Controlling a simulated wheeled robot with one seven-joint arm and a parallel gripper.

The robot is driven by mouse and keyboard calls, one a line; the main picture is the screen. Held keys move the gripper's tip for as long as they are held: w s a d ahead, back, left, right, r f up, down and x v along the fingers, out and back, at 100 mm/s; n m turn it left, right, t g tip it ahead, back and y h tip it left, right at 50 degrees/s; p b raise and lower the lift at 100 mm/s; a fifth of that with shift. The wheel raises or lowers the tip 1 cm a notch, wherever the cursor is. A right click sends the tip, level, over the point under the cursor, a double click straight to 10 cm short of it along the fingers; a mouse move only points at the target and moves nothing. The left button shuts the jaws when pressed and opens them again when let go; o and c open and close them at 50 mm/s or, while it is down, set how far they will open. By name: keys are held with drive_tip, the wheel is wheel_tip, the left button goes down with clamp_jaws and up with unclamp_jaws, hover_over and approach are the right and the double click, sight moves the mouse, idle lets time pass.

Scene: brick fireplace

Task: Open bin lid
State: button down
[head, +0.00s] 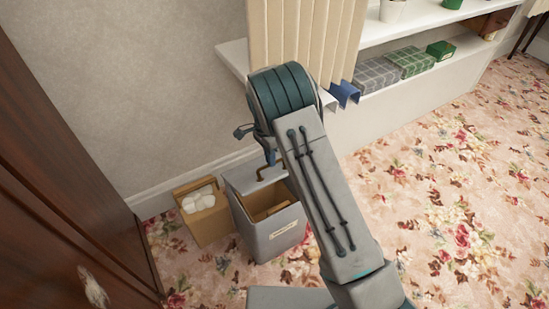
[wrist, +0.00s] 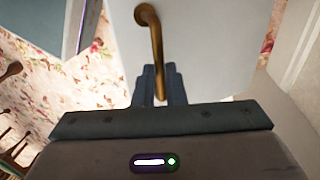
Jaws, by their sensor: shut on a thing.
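The grey bin (head: 275,232) with a small label stands on the floor by the wall in the head view. Its lid (head: 243,180) is raised at the back, and the brown inside of the bin shows. The lid's pale face (wrist: 208,48) fills much of the wrist view. A curved brass handle (wrist: 154,40) sticks out from the lid. My gripper (wrist: 160,84) is shut on the handle, with its dark fingers on either side of it. In the head view my gripper (head: 269,157) is at the top of the lid, partly hidden by my arm.
A tan box (head: 207,225) with white rolled items stands left of the bin. A dark wooden cabinet (head: 60,190) is at the left. A white shelf (head: 425,90) with boxes is at the back right. Floral carpet (head: 450,215) is clear at right.

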drive_tip(key=shift+w+a+r, duration=0.35)
drive_tip(key=shift+w+r, duration=0.2)
drive_tip(key=shift+w, duration=0.1)
drive_tip(key=c, duration=1.5)
unclamp_jaws()
drive_tip(key=shift+a, duration=0.1)
drive_tip(key=d+r, duration=0.3)
drive_tip(key=s+d+r+p, duration=0.1)
drive_tip(key=d+r, duration=0.3)
drive_tip(key=s+d+r+p, duration=0.1)
drive_tip(key=d+r, duration=0.3)
drive_tip(key=shift+s+d, duration=0.25)
